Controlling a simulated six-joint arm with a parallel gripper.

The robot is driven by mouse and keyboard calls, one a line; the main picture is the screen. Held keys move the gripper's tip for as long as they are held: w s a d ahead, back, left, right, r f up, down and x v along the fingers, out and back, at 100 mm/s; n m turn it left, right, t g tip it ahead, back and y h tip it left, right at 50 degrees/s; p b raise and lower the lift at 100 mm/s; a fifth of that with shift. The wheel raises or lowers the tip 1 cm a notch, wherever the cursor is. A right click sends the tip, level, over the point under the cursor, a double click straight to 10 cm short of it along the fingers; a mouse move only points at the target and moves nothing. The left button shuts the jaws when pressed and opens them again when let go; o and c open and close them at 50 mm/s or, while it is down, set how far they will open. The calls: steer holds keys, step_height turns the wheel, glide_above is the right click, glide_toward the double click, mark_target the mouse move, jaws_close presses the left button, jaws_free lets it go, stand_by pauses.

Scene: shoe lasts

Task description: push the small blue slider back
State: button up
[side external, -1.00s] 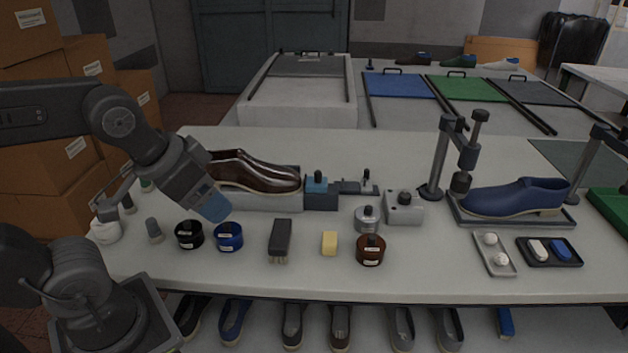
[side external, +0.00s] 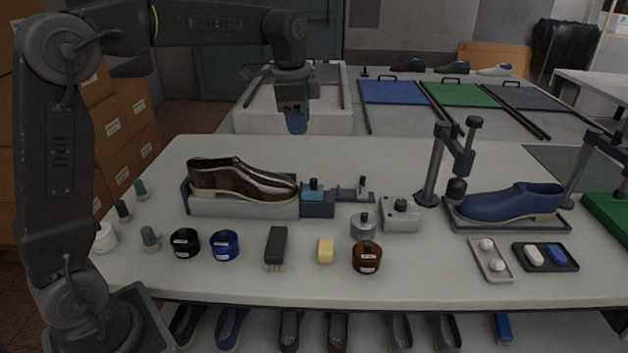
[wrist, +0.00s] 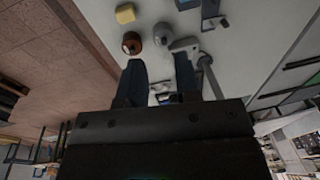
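A small blue slider (side external: 313,187) with a dark knob sits on a darker blue block (side external: 317,206) at the toe end of the grey cradle that holds a brown shoe (side external: 242,181). My gripper (side external: 297,124) is raised in the side view, apart from the slider and appearing above and behind it. In the wrist view my two fingers (wrist: 159,68) stand apart with a gap between them, and nothing is held. I cannot clearly make out the slider in the wrist view.
A grey rail with a knob (side external: 361,190) lies right of the block. A silver jar (side external: 363,226), a grey box (side external: 401,215), a brown jar (side external: 366,257) and a yellow block (side external: 325,251) stand nearby. A clamp post (side external: 431,167) rises farther right. The tabletop behind the cradle is clear.

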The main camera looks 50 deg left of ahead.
mark_target(314, 179)
steer(key=w+a+f+m+g, duration=0.2)
steer(key=w+a+f+m, duration=0.3)
steer(key=w, duration=0.3)
steer(key=shift+n, duration=0.5)
steer(key=f, duration=1.5)
steer(key=shift+w+d, duration=0.15)
steer(key=shift+d, duration=0.05)
jaws_close()
